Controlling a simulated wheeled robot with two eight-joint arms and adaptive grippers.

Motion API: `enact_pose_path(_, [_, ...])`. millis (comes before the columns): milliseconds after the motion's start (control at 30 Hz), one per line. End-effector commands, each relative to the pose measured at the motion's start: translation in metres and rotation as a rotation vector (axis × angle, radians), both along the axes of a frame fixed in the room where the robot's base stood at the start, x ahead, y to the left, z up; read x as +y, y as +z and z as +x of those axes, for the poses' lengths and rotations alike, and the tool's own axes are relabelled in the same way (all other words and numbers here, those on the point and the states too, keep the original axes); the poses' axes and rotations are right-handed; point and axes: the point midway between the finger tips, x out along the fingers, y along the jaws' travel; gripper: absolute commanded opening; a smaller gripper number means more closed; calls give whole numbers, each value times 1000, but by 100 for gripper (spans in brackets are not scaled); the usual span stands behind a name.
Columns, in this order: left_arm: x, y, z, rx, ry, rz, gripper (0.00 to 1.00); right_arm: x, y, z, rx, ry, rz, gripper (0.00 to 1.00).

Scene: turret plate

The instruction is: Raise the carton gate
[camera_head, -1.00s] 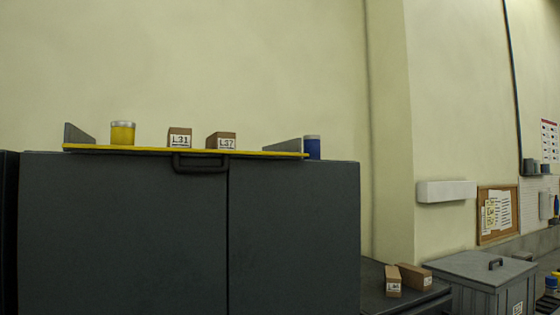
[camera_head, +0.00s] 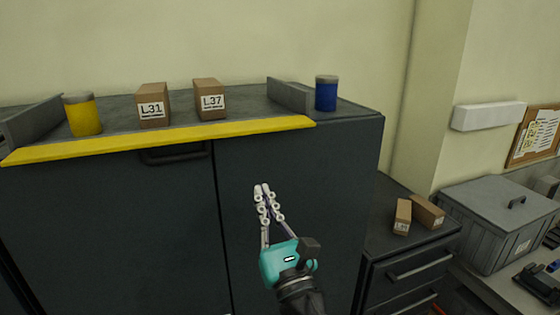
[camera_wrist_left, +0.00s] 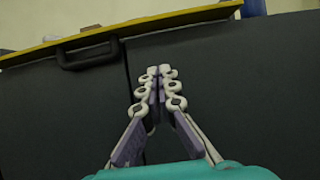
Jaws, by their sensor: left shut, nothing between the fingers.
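A yellow strip (camera_head: 165,140) runs along the front top edge of the dark cabinet; I cannot tell if it is the gate itself. A dark handle (camera_head: 172,154) is below it, partly hidden under the strip. Behind the strip stand two brown cartons, L31 (camera_head: 152,104) and L37 (camera_head: 209,99). My left gripper (camera_head: 263,188) is shut and empty, pointing up before the cabinet front, below the strip and right of the handle. In the left wrist view the gripper (camera_wrist_left: 158,72) is below and right of the handle (camera_wrist_left: 88,56), apart from it. My right gripper is not in view.
A yellow can (camera_head: 82,117) and a blue can (camera_head: 326,94) stand on the cabinet top near grey side walls (camera_head: 290,95). A lower drawer unit with two cartons (camera_head: 403,216) and a lidded grey bin (camera_head: 490,222) stand at the right.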

Motion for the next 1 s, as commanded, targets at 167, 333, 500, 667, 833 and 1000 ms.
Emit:
enact_pose_path(167, [-10,14,-2,-22,1,45,0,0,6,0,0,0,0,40])
enact_pose_path(333, [-8,16,4,-22,1,43,0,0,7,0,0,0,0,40])
enact_pose_path(500, [-4,22,15,-22,2,42,0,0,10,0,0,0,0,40])
enact_pose_path(667, [-2,28,24,-21,1,41,0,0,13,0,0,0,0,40])
enact_pose_path(833, [2,33,34,-21,2,40,0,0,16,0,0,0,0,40])
enact_pose_path(1000, [4,39,44,-21,1,41,0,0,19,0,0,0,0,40])
